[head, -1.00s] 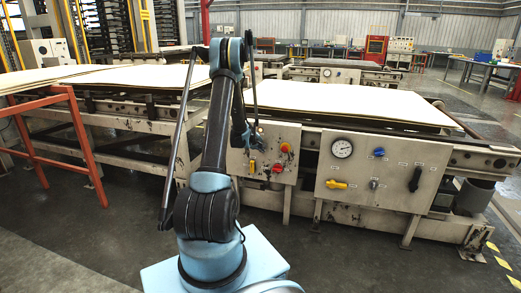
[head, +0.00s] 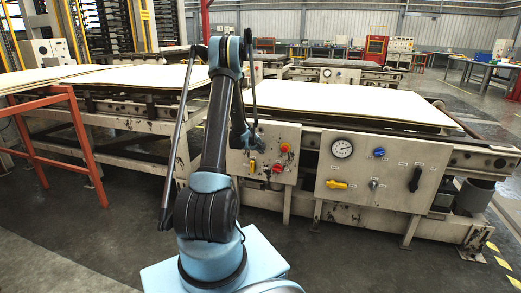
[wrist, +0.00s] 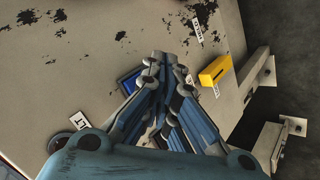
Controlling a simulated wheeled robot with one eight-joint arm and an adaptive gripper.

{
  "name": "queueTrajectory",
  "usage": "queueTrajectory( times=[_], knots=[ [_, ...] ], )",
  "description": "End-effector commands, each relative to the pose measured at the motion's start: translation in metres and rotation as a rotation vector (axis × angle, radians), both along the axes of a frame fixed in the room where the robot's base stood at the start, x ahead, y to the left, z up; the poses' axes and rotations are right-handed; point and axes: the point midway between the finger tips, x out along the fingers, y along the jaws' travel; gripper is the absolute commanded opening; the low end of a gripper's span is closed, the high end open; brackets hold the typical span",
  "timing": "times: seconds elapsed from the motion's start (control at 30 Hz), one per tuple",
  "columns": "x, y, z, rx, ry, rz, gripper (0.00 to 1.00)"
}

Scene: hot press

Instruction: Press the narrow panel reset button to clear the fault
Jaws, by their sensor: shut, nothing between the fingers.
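The narrow panel (head: 291,137) is a worn cream plate left of the wider gauge panel. My gripper (wrist: 163,72) is shut and empty in front of the panel's left part. In the wrist view, a blue square-framed button (wrist: 127,82) shows just left of the fingertips, partly hidden by them. The yellow handle also shows to their right (wrist: 215,70). Whether the fingertips touch the panel cannot be told.
The wider panel (head: 330,185) has a gauge (head: 342,148), a blue knob (head: 379,152), a yellow lever (head: 337,185) and a black handle (head: 415,178). A pale board (head: 345,102) lies above the panels. An orange rail (head: 80,140) stands at left. The front floor is clear.

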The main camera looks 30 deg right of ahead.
Motion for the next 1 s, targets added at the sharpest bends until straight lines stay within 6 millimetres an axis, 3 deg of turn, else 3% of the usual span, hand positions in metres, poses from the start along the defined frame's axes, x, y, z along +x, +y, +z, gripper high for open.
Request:
queueTrajectory(
  times=[0.37, 1.0],
  knots=[
    [-0.002, 0.002, 0.0, 0.0, 0.0, 0.0, 0.0],
    [-0.032, 0.037, 0.0, 0.0, 0.001, 0.001, 0.0]
  ],
)
